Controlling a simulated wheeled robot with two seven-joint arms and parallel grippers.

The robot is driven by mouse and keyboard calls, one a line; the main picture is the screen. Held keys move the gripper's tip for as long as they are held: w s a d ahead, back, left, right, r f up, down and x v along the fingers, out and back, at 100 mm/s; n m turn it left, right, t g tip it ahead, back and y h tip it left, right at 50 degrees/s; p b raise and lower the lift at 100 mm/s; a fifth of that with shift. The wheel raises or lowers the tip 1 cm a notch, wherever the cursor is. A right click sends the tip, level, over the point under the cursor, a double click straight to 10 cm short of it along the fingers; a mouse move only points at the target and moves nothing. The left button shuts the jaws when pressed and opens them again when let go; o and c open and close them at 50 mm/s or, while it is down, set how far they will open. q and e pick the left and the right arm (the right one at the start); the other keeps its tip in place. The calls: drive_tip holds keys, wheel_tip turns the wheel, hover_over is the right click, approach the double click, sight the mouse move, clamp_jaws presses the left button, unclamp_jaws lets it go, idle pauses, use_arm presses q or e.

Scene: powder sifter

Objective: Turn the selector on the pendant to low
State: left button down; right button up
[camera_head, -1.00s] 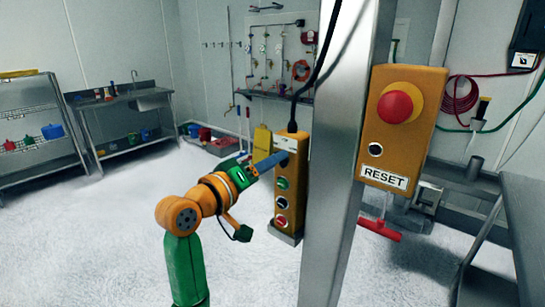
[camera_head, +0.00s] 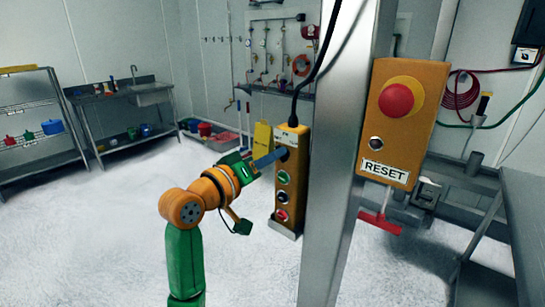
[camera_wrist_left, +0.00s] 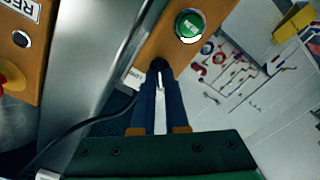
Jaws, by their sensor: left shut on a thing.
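The pendant (camera_head: 289,205) is a tall orange-yellow box hanging upright on a black cable, beside a steel post. Its front has a green button (camera_head: 283,177), a dark button (camera_head: 282,197) and a red button (camera_head: 281,215) below the selector. My left gripper (camera_head: 282,154) reaches in from the left with its blue fingers at the upper part of the pendant. In the left wrist view the fingers (camera_wrist_left: 160,72) are shut on the small black selector knob (camera_wrist_left: 160,64), near the green button (camera_wrist_left: 190,25). The fingers mostly hide the knob, so its setting cannot be read. My right gripper is not in view.
The steel post (camera_head: 338,190) stands right of the pendant. A RESET box (camera_head: 402,130) with a red mushroom button is on its right. A steel table (camera_head: 515,200) is at far right. The floor at left is clear.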

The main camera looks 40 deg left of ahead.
use_arm(q)
drive_tip(key=shift+d+m+b, duration=0.2)
drive_tip(key=shift+m+b, duration=0.05)
drive_tip(key=shift+m, duration=3.85)
drive_tip(key=shift+d+m+b, duration=0.2)
drive_tip(key=shift+m+b, duration=0.05)
drive_tip(key=shift+m, duration=3.85)
drive_tip(key=c, duration=0.9)
unclamp_jaws()
